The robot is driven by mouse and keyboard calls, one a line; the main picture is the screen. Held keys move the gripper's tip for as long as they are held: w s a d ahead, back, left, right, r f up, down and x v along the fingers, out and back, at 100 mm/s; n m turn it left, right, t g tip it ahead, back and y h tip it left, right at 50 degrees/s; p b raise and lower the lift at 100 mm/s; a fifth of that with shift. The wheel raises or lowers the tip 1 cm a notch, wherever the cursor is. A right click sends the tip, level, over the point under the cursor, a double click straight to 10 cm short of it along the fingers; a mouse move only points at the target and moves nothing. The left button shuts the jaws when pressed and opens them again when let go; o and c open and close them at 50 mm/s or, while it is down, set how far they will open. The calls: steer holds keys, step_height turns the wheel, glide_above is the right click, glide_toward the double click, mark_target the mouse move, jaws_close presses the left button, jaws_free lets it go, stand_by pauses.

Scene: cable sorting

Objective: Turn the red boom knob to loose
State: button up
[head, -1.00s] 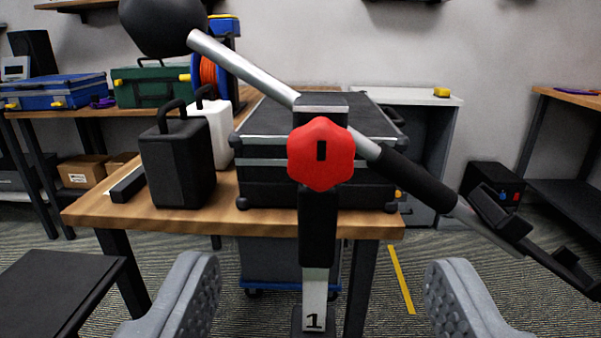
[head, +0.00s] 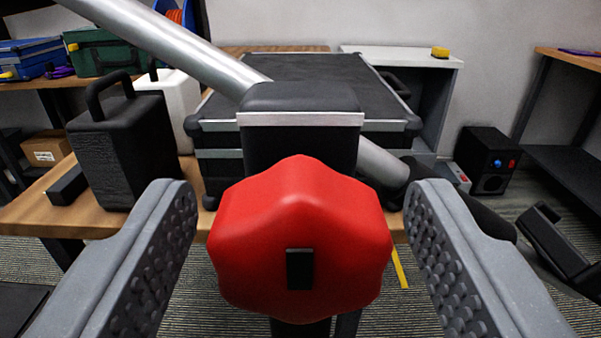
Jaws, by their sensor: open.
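The red boom knob (head: 300,220) is large and lobed, and sits at the centre of the head view. A short black bar mark (head: 300,269) on its face stands upright. The knob is on a black clamp block (head: 300,105) that holds a silver boom tube (head: 180,48), which slopes down from upper left to lower right. My gripper (head: 301,210) is open. Its two grey studded fingers stand left and right of the knob, with a gap showing on each side. The stand below the knob is mostly hidden.
Behind the knob a wooden table (head: 40,215) holds a black flight case (head: 315,72), a black weight bag (head: 122,145) and a white one (head: 180,100). A black box with red and blue knobs (head: 489,160) stands at the right. The boom's dark lower end extends right, behind the right finger.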

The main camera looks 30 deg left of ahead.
steer(key=shift+w+a, duration=0.15)
steer(key=shift+w, duration=0.05)
steer(key=c, duration=1)
